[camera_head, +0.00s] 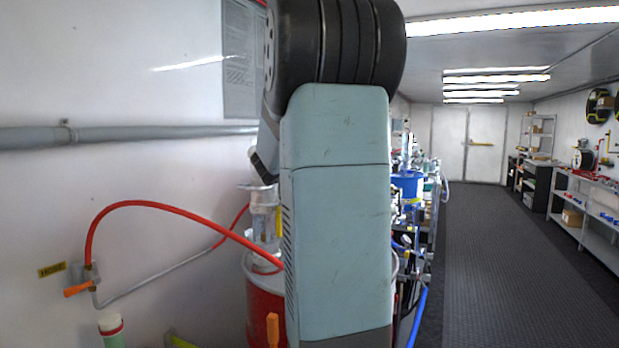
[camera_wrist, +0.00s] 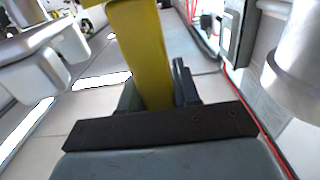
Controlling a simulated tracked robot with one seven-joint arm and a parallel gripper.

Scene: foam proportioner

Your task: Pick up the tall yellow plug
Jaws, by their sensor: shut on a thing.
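The tall yellow plug (camera_wrist: 145,50) shows in the wrist view as a long yellow bar running up from between the jaws to the top edge. My gripper (camera_wrist: 157,92) is shut on it, with one dark finger on each side. The plug's lower end is hidden between the fingers and behind the dark gripper body. In the head view my arm covers the middle, and the gripper is hidden. A narrow yellow sliver (camera_head: 278,222) shows beside my arm there; I cannot tell whether it is the plug.
In the head view a red drum (camera_head: 258,300) stands behind my arm, with a red hose (camera_head: 150,203) curving to the left wall. A blue container (camera_head: 407,184) stands to the right. The dark floor aisle (camera_head: 500,240) is clear. Metal fittings (camera_wrist: 295,85) flank the plug in the wrist view.

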